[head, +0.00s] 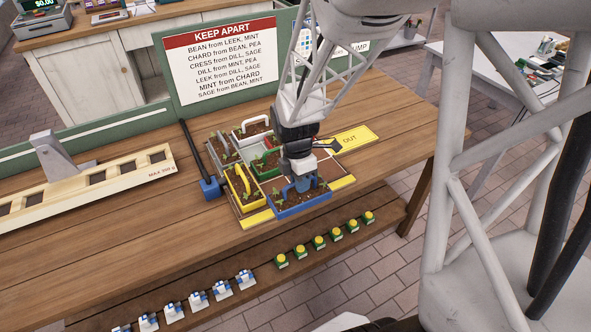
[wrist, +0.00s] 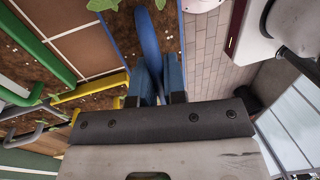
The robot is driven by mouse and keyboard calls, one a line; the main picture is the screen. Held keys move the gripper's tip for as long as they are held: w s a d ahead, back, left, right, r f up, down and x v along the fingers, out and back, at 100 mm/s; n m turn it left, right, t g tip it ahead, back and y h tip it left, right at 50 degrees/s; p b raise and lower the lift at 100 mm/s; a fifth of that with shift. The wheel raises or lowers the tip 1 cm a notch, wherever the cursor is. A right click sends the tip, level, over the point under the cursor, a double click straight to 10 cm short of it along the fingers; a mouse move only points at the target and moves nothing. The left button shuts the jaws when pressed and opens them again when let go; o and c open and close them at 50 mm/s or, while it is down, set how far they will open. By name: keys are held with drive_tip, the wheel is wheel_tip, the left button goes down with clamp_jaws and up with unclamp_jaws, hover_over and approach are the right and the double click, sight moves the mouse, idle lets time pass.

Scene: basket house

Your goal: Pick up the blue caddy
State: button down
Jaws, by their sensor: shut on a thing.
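The blue caddy (head: 287,209) holds dark soil and small green plants. It is at the front right of a group of caddies on the wooden table. My gripper (head: 300,184) comes down from above and is shut on the caddy's blue handle (wrist: 150,42). In the wrist view the handle runs up between the two blue fingers, and part of the caddy's soil and a leaf show beside it. I cannot tell whether the caddy's base is off the surface.
A yellow caddy (head: 232,190), a green caddy (head: 262,176) and a white-handled caddy (head: 250,122) stand close by. A yellow OUT plate (head: 353,139) lies behind right. A sign (head: 222,60) stands at the back.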

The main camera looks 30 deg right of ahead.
sight(308, 197)
drive_tip(key=shift+s+a+r, duration=0.1)
drive_tip(key=shift+s+a, duration=0.15)
drive_tip(key=shift+s, duration=0.7)
drive_tip(key=shift+s+a+r, duration=0.1)
drive_tip(key=shift+s+a, duration=0.1)
drive_tip(key=shift+s, duration=0.8)
drive_tip(key=shift+s+a+r, duration=0.1)
drive_tip(key=shift+s+a, duration=0.15)
drive_tip(key=shift+s, duration=0.7)
drive_tip(key=shift+d, duration=0.1)
